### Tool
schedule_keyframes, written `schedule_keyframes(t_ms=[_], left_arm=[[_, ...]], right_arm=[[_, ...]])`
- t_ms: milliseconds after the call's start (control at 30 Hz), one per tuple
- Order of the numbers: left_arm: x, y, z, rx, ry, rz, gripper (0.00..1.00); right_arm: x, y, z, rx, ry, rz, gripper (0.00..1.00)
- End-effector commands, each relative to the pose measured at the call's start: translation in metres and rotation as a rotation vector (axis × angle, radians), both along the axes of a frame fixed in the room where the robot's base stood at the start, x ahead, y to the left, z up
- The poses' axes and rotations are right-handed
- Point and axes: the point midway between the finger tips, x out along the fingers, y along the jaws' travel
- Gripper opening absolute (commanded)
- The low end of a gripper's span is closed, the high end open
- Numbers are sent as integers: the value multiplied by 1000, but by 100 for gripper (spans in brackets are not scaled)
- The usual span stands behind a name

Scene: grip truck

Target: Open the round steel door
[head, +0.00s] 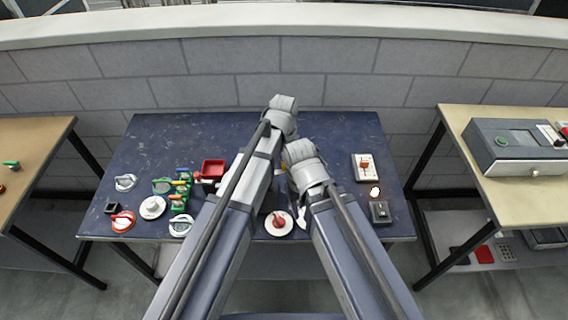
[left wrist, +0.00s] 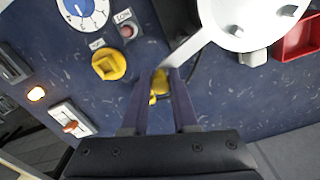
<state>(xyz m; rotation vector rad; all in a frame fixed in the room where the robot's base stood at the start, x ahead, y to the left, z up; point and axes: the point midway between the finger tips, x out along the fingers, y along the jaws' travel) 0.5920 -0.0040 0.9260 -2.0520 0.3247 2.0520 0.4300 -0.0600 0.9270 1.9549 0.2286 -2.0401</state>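The round steel door (left wrist: 232,22) is a pale disc at the top right of the left wrist view, partly cut off by the edge. A flat pale arm (left wrist: 190,48) runs from it down to a yellow handle (left wrist: 160,84). My left gripper (left wrist: 161,76) has its two dark fingers on either side of this handle, which fills the gap at the tips. In the head view my arms hide most of the door and both gripper tips. Whether the door is ajar cannot be told.
A separate yellow knob (left wrist: 108,64), a blue dial (left wrist: 82,12) and a switch plate (left wrist: 70,122) lie near the gripper. A red tray (head: 213,168) stands left of my arms on the dark table (head: 335,128). Several small fixtures crowd the table's left side; its back is clear.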

Motion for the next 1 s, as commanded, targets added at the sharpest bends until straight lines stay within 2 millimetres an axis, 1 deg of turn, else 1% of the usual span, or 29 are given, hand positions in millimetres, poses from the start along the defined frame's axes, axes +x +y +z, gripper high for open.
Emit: schedule_keyframes(t_ms=[33, 200, 233, 1000], left_arm=[[0, 0, 0, 0, 0, 0, 20], [0, 0, 0, 0, 0, 0, 1], [0, 0, 0, 0, 0, 0, 0], [0, 0, 0, 0, 0, 0, 0]], right_arm=[[0, 0, 0, 0, 0, 0, 50], [0, 0, 0, 0, 0, 0, 50], [0, 0, 0, 0, 0, 0, 50], [0, 0, 0, 0, 0, 0, 50]])
